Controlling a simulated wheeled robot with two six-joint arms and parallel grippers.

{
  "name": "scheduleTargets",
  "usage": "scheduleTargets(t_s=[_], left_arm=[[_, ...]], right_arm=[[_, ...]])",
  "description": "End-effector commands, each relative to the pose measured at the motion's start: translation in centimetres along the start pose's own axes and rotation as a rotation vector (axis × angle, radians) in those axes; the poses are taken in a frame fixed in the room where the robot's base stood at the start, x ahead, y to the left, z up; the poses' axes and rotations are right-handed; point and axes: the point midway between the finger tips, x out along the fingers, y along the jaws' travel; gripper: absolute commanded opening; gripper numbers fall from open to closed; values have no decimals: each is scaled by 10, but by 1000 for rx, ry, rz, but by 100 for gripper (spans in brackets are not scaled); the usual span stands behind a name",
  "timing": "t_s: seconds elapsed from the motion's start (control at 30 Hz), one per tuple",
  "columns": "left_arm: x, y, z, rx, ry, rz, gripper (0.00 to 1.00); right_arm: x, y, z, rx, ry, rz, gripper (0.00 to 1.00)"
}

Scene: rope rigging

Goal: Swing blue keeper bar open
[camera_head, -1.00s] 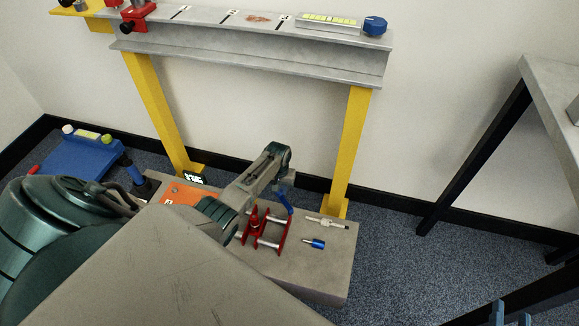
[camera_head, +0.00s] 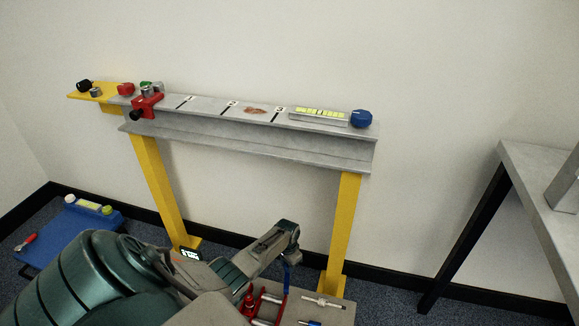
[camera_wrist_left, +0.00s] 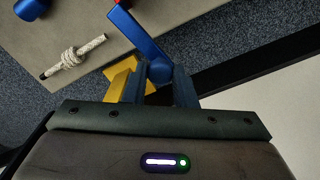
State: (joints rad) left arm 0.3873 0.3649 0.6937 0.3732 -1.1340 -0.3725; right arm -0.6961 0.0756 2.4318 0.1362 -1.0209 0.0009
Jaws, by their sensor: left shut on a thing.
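The blue keeper bar (camera_head: 286,277) shows below my left gripper (camera_head: 288,258) in the head view, beside a red frame (camera_head: 254,303) with metal rods on the low bench. In the left wrist view the blue bar (camera_wrist_left: 142,36) slants down from a red part (camera_wrist_left: 122,3) at the top edge. Its rounded end lies between the two fingers of my left gripper (camera_wrist_left: 160,82), which is shut on it. The lower part of the red frame is cut off in the head view. My right gripper is not in view.
A knotted white rope piece (camera_wrist_left: 75,57) and a blue cylinder (camera_wrist_left: 30,8) lie on the bench. A grey beam (camera_head: 250,146) on yellow posts (camera_head: 343,225) stands behind. A grey table (camera_head: 535,175) is at right, a blue tray (camera_head: 75,232) at left.

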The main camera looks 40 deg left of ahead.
Motion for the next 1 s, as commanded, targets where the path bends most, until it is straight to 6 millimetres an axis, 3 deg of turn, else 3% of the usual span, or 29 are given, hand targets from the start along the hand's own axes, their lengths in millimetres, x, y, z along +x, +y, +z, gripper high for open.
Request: scheduleTargets(t_s=[0.4,1.0], left_arm=[[0,11,-10,207,2,-2,0],[0,14,-12,243,2,0,0]], right_arm=[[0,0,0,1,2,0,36],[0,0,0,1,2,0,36]])
